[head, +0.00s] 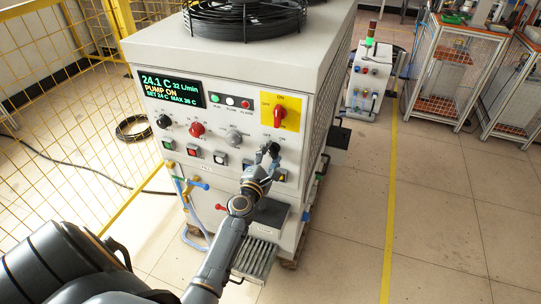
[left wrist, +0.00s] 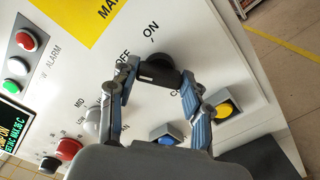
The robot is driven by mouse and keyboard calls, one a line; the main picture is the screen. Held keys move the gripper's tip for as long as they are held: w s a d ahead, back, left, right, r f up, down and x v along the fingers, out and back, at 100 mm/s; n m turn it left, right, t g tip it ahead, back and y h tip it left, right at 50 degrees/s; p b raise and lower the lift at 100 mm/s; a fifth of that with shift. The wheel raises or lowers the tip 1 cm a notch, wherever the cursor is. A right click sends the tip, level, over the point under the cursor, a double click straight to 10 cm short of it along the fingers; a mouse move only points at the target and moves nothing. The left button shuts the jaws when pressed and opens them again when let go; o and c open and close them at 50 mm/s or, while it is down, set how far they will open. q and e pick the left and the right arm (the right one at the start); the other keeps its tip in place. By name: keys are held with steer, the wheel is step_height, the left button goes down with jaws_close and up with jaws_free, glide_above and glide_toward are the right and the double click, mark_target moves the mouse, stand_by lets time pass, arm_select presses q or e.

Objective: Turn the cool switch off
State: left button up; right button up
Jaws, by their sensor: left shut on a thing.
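I cannot tell clearly which label the knob points to. My right gripper is not in view.
The panel has a lit display (head: 172,89), a red knob (head: 196,129), a grey knob (head: 233,138) and a yellow-plated red main switch (head: 280,114). Blue (left wrist: 171,135) and yellow (left wrist: 227,109) buttons sit close to my fingers. Hoses hang at lower left. The floor at right is free.

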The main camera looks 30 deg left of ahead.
arm_select(q)
steer(key=m, duration=0.4)
steer(key=shift+f, duration=0.1)
steer(key=o, duration=1.2)
steer(key=shift+c, duration=0.2)
steer(key=shift+s, duration=0.1)
steer(key=v, duration=1.2)
